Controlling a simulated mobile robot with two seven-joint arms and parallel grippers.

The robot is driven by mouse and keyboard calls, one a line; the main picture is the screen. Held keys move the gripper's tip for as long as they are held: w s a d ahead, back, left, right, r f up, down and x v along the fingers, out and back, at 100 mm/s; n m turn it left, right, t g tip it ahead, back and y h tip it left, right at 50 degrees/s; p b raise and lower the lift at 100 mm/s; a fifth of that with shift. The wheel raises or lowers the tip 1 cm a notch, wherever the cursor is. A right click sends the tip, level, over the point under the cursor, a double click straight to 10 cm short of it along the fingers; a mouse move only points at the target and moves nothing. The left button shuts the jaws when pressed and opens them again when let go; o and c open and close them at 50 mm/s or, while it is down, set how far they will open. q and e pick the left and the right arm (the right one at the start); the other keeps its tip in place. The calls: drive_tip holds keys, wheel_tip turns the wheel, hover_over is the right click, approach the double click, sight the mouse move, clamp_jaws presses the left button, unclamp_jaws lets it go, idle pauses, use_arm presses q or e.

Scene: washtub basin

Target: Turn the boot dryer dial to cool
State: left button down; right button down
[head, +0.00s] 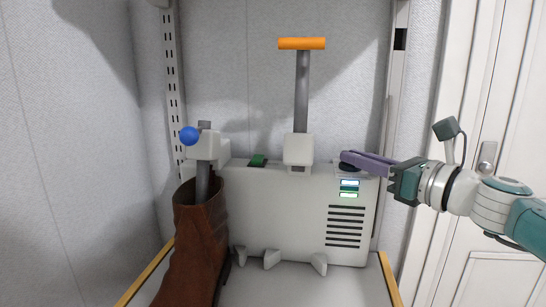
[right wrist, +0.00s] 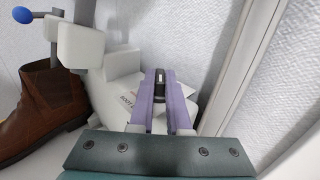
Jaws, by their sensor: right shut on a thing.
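The boot dryer (head: 270,215) is a pale box with dark vent slots at its right front. Its dark dial (head: 348,168) sits on top near the right end, mostly hidden by my fingers in the head view. In the right wrist view the dial (right wrist: 160,88) is a black knob with a light pointer line aimed away from my wrist. My right gripper (head: 347,156) has purple fingers, one on each side of the dial, shut on it. The fingers also show in the right wrist view (right wrist: 159,75). The dial's setting labels cannot be read. My left gripper is not in view.
A brown boot (head: 196,245) hangs over the left tube, beside a blue knob (head: 189,136). A tall tube with an orange handle (head: 302,44) stands mid-dryer. A green switch (head: 258,160) is on top, and small lit panels (head: 349,184) are below the dial. A door is at right.

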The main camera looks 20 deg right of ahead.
drive_tip(key=c, duration=0.9)
unclamp_jaws()
drive_tip(key=shift+s, duration=0.35)
drive_tip(key=v, duration=0.9)
drive_tip(key=shift+s+p, duration=0.1)
drive_tip(key=shift+p, duration=0.3)
